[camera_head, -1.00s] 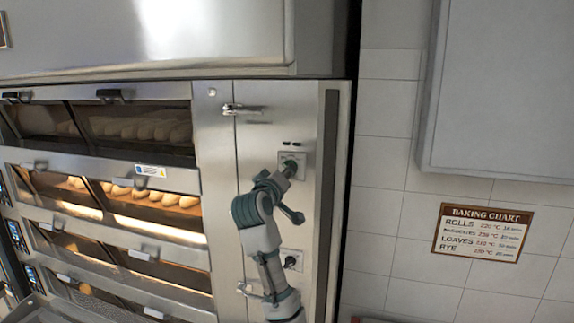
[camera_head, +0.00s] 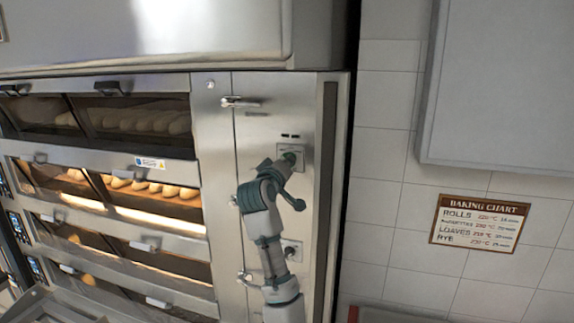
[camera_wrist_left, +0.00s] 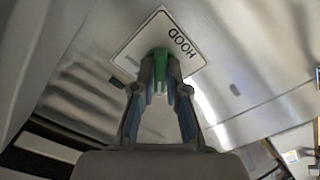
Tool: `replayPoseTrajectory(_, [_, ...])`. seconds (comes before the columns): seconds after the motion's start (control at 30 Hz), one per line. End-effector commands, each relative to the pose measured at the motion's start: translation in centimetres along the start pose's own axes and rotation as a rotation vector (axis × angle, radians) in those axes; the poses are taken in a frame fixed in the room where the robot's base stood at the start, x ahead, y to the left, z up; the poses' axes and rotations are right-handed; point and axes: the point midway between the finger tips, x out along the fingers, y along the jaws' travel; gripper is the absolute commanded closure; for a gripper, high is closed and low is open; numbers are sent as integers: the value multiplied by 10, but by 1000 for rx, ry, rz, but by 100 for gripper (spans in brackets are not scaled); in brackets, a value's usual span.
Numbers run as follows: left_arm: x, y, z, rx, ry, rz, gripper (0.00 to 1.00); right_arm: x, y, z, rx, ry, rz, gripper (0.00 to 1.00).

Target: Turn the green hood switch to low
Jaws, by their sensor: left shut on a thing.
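The green hood switch (camera_wrist_left: 161,55) sits on a white plate marked HOOD (camera_wrist_left: 185,50) in the left wrist view. In the head view the plate (camera_head: 291,151) is on the steel panel right of the ovens, and the switch (camera_head: 289,156) is mostly covered by my gripper. My left gripper (camera_head: 286,163) is at the switch. In the wrist view its fingers (camera_wrist_left: 161,78) are shut on the switch from both sides. The switch's pointer setting cannot be read. My right gripper is not in view.
A second dark switch (camera_head: 290,251) is lower on the same panel, beside my left forearm. Door latches (camera_head: 240,102) stick out at the panel's left edge. Deck ovens with bread (camera_head: 140,187) are at left. A baking chart (camera_head: 480,222) hangs on the tiled wall.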

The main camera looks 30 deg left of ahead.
Motion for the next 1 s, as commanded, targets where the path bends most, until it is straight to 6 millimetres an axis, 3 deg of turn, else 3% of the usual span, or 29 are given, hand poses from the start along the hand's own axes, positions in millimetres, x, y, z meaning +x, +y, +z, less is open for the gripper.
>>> replayPoseTrajectory(0.27, [1,-4,3,111,-6,-6,100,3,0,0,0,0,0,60])
replayPoseTrajectory(1.0, [2,-4,3,670,-12,-6,100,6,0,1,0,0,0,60])
